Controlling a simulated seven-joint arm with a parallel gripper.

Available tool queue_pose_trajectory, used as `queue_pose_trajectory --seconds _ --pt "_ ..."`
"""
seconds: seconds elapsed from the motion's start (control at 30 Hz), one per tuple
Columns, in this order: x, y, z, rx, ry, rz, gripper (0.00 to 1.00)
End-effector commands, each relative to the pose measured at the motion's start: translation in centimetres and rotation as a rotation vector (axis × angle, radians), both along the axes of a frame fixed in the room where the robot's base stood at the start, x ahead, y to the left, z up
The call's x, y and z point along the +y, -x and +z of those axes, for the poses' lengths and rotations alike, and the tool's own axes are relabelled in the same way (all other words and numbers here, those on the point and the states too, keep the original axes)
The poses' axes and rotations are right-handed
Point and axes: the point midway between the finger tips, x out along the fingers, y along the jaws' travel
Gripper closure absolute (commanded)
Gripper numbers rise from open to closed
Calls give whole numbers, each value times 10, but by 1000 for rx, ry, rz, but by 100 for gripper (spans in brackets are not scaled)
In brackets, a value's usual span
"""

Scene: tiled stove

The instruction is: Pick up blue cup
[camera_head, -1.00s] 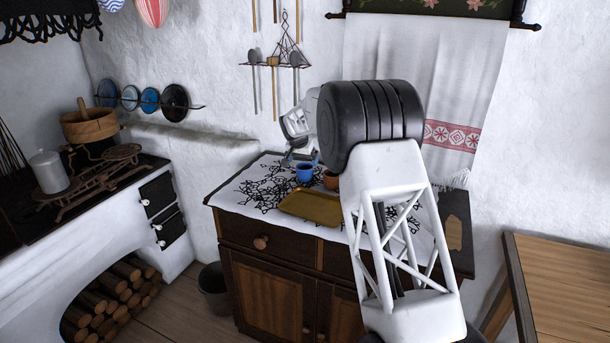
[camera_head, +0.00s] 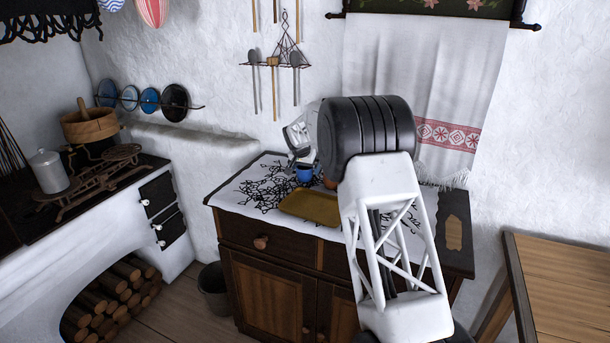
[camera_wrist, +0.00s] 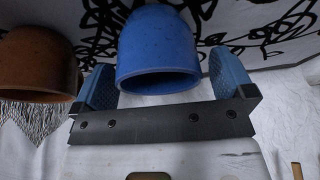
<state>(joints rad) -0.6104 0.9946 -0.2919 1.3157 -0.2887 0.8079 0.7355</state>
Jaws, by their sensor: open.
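The blue cup (camera_head: 305,174) stands on the patterned white cloth on the cabinet top. In the wrist view the blue cup (camera_wrist: 156,50) lies between the two blue finger pads of my gripper (camera_wrist: 166,82), with a gap visible on each side. My gripper is open. In the head view my gripper (camera_head: 303,164) is at the cup and partly covers it; its fingers are hard to make out there.
A brown cup (camera_wrist: 38,52) stands close beside one finger, and only a sliver of the brown cup (camera_head: 330,183) shows in the head view. A yellow-brown tray (camera_head: 310,207) lies in front of the cups. A wall carries hanging utensils (camera_head: 274,65) behind.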

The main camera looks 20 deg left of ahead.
Motion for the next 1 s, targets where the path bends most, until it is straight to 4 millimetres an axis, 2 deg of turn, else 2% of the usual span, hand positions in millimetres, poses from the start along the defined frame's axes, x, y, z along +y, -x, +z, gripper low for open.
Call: queue_pose_trajectory --seconds 0.6,0.93,1.0 --pt "0 -1 -2 0 0 0 0" --pt "0 -1 -2 0 0 0 51" --pt "0 -1 -1 0 0 0 54"
